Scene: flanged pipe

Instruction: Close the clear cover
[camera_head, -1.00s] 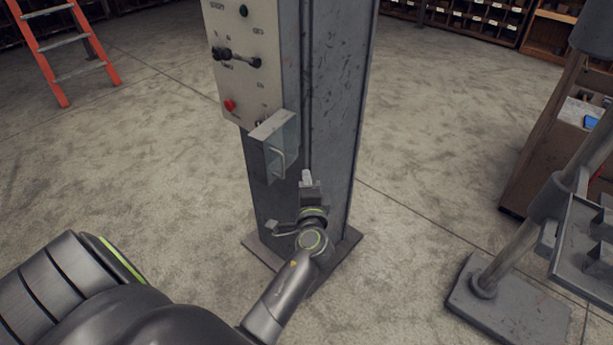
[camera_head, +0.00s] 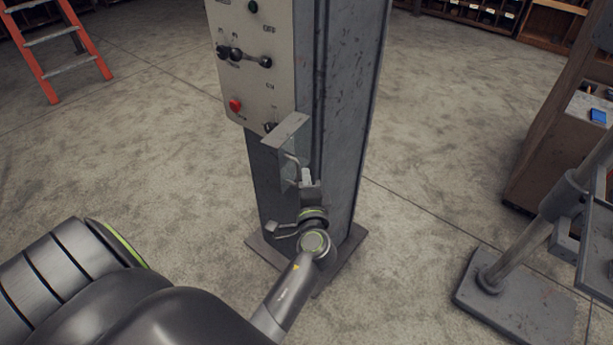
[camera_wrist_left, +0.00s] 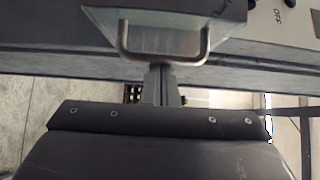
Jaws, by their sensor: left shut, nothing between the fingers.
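The clear cover (camera_head: 291,148) stands out from the lower right part of the control panel (camera_head: 258,80), swung open, with a grey top edge and a see-through face. Its metal handle (camera_head: 294,168) is a bent bar on that face. My left gripper (camera_head: 307,177) is shut and empty, with its fingertips close beside the handle. In the left wrist view the handle (camera_wrist_left: 164,58) lies just ahead of the shut fingers (camera_wrist_left: 161,82), with the clear cover (camera_wrist_left: 165,22) behind it. I cannot tell whether the fingers touch the handle. My right gripper is not in view.
The grey post (camera_head: 350,110) carries the panel and stands on a floor plate (camera_head: 349,250). A red button (camera_head: 235,105) and a dark knob (camera_head: 269,127) sit near the cover. A metal stand (camera_head: 520,300) is at right, an orange ladder (camera_head: 45,70) at far left. Floor between is clear.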

